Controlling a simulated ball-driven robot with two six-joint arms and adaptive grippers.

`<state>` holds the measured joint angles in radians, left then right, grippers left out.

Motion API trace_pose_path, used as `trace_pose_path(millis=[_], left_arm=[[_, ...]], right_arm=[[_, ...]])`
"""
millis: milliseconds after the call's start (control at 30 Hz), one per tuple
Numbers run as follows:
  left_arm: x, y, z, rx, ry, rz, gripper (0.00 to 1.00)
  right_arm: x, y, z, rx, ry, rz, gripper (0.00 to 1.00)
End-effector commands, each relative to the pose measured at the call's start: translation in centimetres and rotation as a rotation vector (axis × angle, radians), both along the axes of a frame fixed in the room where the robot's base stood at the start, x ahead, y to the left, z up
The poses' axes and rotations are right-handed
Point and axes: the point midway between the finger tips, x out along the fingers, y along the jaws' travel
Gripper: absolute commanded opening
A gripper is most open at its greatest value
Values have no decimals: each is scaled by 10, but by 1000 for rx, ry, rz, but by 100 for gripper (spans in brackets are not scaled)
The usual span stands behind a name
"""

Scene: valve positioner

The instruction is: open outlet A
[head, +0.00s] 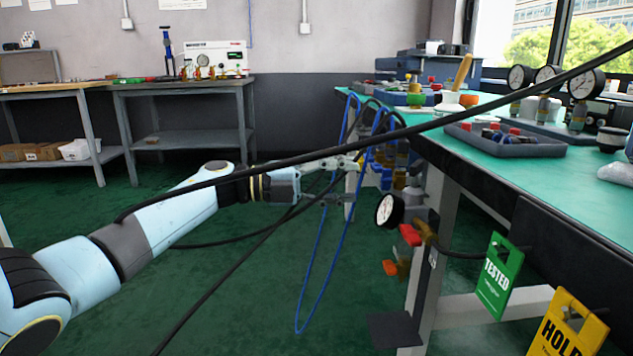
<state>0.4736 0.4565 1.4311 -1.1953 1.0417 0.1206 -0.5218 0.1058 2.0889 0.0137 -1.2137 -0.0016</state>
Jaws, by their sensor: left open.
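My left gripper (350,181) reaches in from the left, its two fingers spread apart and nothing seen between them. Its fingertips are near a cluster of blue and brass fittings (384,176) at the green bench's left end; I cannot tell whether they touch. Below and right of the gripper, a round white gauge (389,210) sits on a manifold by the bench leg. Beside it are a red valve handle (410,235) and, lower, an orange handle (390,267). No label for outlet A is readable. My right gripper is not seen.
A black cable (300,162) crosses the view in front of my arm. Blue tubing (318,255) hangs in a loop below the gripper. Green (497,278) and yellow (567,325) tags hang at the right. The green bench (540,185) holds gauges and trays. Floor at left is open.

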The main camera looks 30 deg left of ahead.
Motion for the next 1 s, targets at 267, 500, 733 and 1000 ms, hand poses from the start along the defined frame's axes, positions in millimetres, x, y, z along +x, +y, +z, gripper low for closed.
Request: trace_pose_path(millis=[267,500,733,1000], left_arm=[[-29,43,-1,3,2,0,48],[-36,53,0,0,0,0,48],[-35,52,0,0,0,0,48],[-40,52,-8,-1,15,0,48]], right_arm=[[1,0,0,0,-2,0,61],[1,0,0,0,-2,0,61],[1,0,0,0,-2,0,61],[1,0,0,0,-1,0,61]])
